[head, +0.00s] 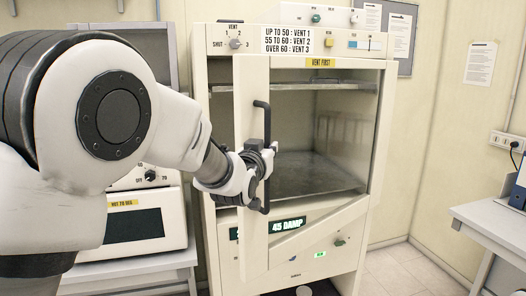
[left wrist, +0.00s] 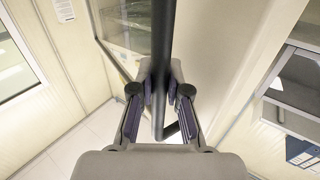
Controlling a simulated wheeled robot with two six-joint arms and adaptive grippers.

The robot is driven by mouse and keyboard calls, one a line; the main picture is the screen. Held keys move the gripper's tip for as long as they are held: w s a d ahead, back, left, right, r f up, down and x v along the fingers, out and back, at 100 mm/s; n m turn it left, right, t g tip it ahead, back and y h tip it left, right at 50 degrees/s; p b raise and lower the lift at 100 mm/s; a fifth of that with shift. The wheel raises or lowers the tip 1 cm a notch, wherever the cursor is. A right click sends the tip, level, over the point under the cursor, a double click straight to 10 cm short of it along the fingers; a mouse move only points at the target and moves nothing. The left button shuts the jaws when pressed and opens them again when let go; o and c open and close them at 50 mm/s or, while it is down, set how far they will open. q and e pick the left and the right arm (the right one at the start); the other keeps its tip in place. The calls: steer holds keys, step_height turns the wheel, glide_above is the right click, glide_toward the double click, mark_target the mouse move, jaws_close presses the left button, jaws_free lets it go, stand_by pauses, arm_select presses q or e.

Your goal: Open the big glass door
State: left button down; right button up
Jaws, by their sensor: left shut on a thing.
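The big glass door (head: 251,90) of the tall white cabinet (head: 222,150) stands ajar. Its left side is swung out toward me, and its lower edge slants back to the hinge side at the right. A black vertical bar handle (head: 262,106) is on the door's left frame. My left gripper (head: 263,172) is shut around the middle of this handle. In the left wrist view, the dark handle bar (left wrist: 163,45) runs between the fingers of my left gripper (left wrist: 160,92). My right gripper is not in view.
A vent knob (head: 235,43) and a sign with vent settings (head: 300,40) are on the cabinet's top panel. A lit display (head: 288,225) reads "45 DAMP". A white oven-like device (head: 135,225) stands at the left. A table (head: 495,222) is at the right.

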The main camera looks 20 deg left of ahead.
arm_select(q)
steer(key=shift+w+a+r, duration=0.1)
steer(key=shift+a+r, duration=0.05)
steer(key=shift+a, duration=0.1)
steer(key=c, duration=1.4)
jaws_free()
steer(key=shift+o, duration=1.3)
steer(key=shift+d, duration=0.2)
steer(key=shift+s+d, duration=0.2)
steer(key=shift+s, duration=0.15)
